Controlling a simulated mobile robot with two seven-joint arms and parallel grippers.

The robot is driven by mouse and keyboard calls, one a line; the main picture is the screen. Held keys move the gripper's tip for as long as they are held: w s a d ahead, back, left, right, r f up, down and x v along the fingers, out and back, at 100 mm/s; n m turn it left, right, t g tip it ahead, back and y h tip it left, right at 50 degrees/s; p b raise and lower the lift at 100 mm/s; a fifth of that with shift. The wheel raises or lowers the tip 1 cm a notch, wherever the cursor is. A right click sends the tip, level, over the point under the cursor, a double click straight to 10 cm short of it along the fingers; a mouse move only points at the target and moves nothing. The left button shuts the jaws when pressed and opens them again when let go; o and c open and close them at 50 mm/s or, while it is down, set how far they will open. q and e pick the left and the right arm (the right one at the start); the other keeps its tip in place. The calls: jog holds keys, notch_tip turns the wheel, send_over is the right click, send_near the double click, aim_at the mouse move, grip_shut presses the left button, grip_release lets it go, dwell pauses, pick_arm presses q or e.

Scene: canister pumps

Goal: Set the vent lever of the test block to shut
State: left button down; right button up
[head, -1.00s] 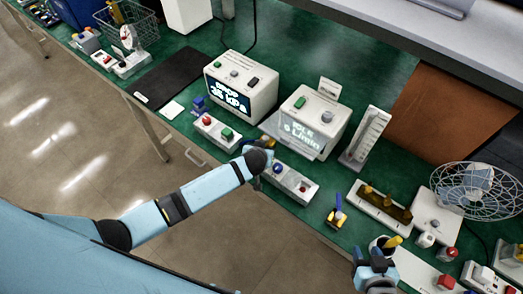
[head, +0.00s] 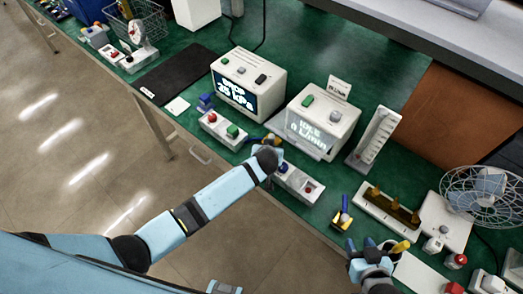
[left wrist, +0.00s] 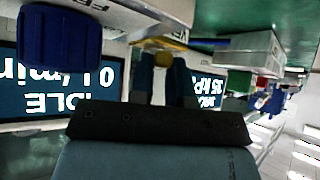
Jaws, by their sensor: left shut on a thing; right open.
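In the left wrist view, which is upside down, my left gripper (left wrist: 162,82) is shut on a small yellow part (left wrist: 163,60). This looks like the vent lever, beneath a white block (left wrist: 185,37) with a partly cut-off label starting "VEN". In the head view my left gripper (head: 270,145) is among the small blocks before the two pump boxes, and its wrist hides most of the grip. The lever's exact setting cannot be told. My right gripper (head: 362,244) is open, low at the right, near a white cup.
A pump box (head: 248,83) with a kPa display and another (head: 322,118) reading IDLE stand behind. A white block (head: 297,182) with blue and red knobs is close on the right. A wire fan (head: 487,192) stands far right.

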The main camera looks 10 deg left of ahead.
pick_arm(q)
jog(key=c, duration=1.1)
grip_release()
jog(key=v, duration=1.3)
jog(key=shift+s+r+b, duration=0.25)
jog(key=shift+s+b, duration=0.05)
jog(key=shift+b, duration=0.1)
jog(key=s+a+r+m+g+h, duration=0.1)
jog(key=s+a+r+m+g, duration=0.15)
jog(key=s+a, duration=0.75)
jog(key=s+a+r+m+g, duration=0.1)
jog(key=s+a+r+g, duration=0.25)
jog(key=s+a, duration=0.65)
jog(key=w+d+f+t+h, duration=0.1)
jog(key=d+f+t, duration=0.1)
jog(key=d+f, duration=0.1)
jog(key=w+d+f+t+h, duration=0.1)
jog(key=d+f+t, duration=0.2)
jog(key=f, duration=0.2)
jog(key=w+d+f+t+h, duration=0.1)
jog(key=d+f+t, duration=0.2)
jog(key=f, duration=0.1)
jog(key=shift+w+d+f+m, duration=0.15)
jog(key=shift+d+f+m, duration=0.1)
jog(key=shift+f, duration=0.05)
